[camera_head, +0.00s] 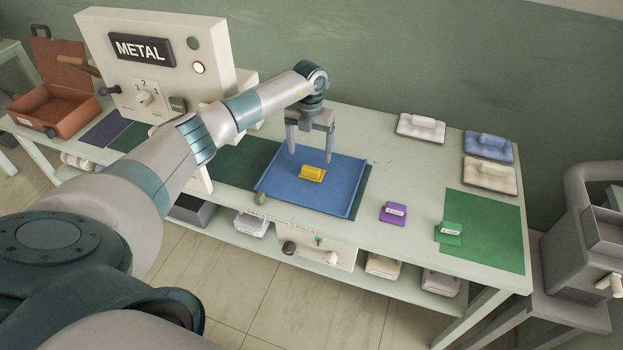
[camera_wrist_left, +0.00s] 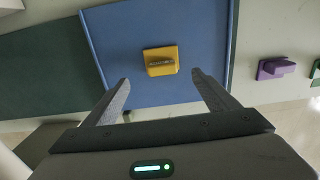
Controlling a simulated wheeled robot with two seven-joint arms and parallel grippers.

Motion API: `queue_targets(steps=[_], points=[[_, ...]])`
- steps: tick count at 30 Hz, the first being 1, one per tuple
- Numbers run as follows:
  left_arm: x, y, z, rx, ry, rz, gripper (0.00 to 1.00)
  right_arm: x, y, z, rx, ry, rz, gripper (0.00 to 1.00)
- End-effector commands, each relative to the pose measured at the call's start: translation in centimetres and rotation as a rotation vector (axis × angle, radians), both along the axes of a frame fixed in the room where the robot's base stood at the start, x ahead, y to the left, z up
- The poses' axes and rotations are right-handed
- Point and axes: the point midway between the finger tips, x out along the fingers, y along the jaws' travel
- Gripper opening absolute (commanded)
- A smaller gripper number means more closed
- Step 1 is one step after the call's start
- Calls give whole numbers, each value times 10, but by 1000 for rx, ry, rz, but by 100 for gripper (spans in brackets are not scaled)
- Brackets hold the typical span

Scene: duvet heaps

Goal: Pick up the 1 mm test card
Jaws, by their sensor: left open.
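A yellow test card (camera_head: 312,173) with a raised grip lies on a blue tray (camera_head: 330,195). In the left wrist view the yellow card (camera_wrist_left: 161,61) sits just beyond the fingertips, and its small label is too blurred to read. A purple card (camera_head: 393,212) and a green card (camera_head: 448,232) lie farther right on the table; I cannot read their labels for certain. My left gripper (camera_head: 311,158) is open and empty, pointing down above the blue tray, over the yellow card. My right gripper is not in view.
A machine with a METAL sign (camera_head: 141,48) stands left of the tray. White, blue and cream blocks with handles (camera_head: 488,146) lie at the table's back right. A green mat (camera_head: 484,232) covers the right end. The table between tray and mat is mostly clear.

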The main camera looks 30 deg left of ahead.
Motion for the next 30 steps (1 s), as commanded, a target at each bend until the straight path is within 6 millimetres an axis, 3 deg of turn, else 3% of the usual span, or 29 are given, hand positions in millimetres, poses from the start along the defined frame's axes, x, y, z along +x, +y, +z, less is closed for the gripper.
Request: queue_targets(steps=[1, 6, 20, 30], points=[[0, 0, -13, 0, 1, 1, 80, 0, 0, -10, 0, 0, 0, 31], [0, -1, -27, -1, -1, -1, 80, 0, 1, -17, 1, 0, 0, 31], [0, -1, -30, -1, 0, -1, 80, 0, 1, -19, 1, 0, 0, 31], [4, -5, -67, -1, 0, 0, 80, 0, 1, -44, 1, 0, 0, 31]])
